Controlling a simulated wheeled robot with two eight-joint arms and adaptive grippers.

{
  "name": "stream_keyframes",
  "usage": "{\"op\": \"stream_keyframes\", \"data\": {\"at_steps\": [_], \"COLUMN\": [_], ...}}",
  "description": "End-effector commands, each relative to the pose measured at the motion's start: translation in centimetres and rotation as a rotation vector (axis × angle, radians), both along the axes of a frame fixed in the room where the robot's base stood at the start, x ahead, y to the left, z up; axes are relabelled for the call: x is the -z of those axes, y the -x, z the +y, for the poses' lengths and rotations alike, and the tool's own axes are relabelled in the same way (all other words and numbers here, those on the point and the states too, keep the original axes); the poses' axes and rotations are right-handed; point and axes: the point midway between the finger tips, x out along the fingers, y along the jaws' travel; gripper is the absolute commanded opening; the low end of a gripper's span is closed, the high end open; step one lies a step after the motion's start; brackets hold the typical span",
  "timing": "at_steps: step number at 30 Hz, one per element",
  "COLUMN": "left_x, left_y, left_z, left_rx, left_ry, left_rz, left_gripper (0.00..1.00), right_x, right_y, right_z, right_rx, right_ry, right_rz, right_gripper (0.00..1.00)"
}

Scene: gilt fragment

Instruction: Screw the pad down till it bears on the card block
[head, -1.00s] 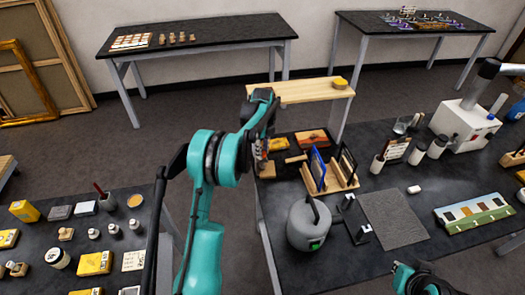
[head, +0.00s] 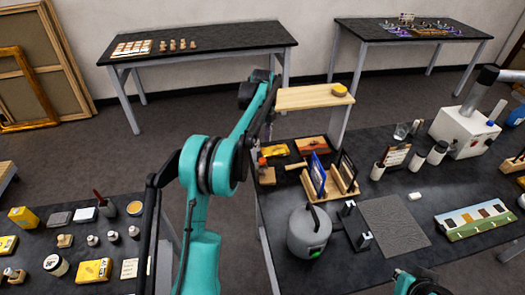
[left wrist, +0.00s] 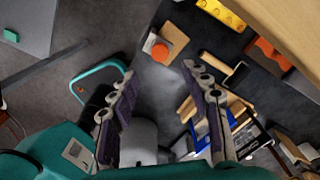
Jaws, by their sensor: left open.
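A small wooden block (head: 267,177) with a round orange piece (head: 262,161) stands at the left edge of the right-hand table. In the left wrist view the orange piece (left wrist: 160,52) and its block (left wrist: 172,41) lie just beyond my fingertips. I cannot tell for sure whether this is the pad and card block. My left gripper (head: 262,128) is above and behind this block, partly hidden by its arm. The left wrist view shows its two fingers (left wrist: 157,82) wide apart with nothing between them. My right gripper is not in view; only part of that arm shows at the bottom edge.
A wooden shelf (head: 312,97) is close to the right of my left gripper. A wooden rack (head: 332,190) with framed panels, a grey canister (head: 308,236) and a grey mat (head: 395,222) stand nearby. Floor lies open left of the table.

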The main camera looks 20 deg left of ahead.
Motion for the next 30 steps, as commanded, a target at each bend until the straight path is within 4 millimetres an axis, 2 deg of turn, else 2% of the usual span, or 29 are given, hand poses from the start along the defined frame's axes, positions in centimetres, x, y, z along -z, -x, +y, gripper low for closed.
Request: {"op": "stream_keyframes", "data": {"at_steps": [3,6,17,20,23,26,30], "left_x": [-1.7,-2.5,-2.8,-2.7,-2.5,-2.2,-1.6], "left_y": [0.0,0.0,0.0,0.0,-0.1,-0.1,-0.2], "left_z": [0.0,0.0,0.0,0.0,0.0,0.0,0.0], "left_rx": [0.0,0.0,-0.002,-0.055,-0.216,-0.486,-0.932], "left_ry": [0.0,0.0,0.0,0.0,0.0,0.0,0.0], "left_rz": [0.0,0.0,0.0,0.0,0.0,0.0,0.0], "left_gripper": [0.48,0.48,0.48,0.48,0.48,0.48,0.48], "right_x": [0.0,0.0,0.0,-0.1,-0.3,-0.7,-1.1], "right_y": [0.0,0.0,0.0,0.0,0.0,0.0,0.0], "right_z": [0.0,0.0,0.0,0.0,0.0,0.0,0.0], "right_rx": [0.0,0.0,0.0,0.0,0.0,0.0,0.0], "right_ry": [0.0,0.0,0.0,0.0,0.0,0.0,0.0], "right_rz": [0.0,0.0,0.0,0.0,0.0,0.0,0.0], "right_gripper": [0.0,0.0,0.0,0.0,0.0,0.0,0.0]}}
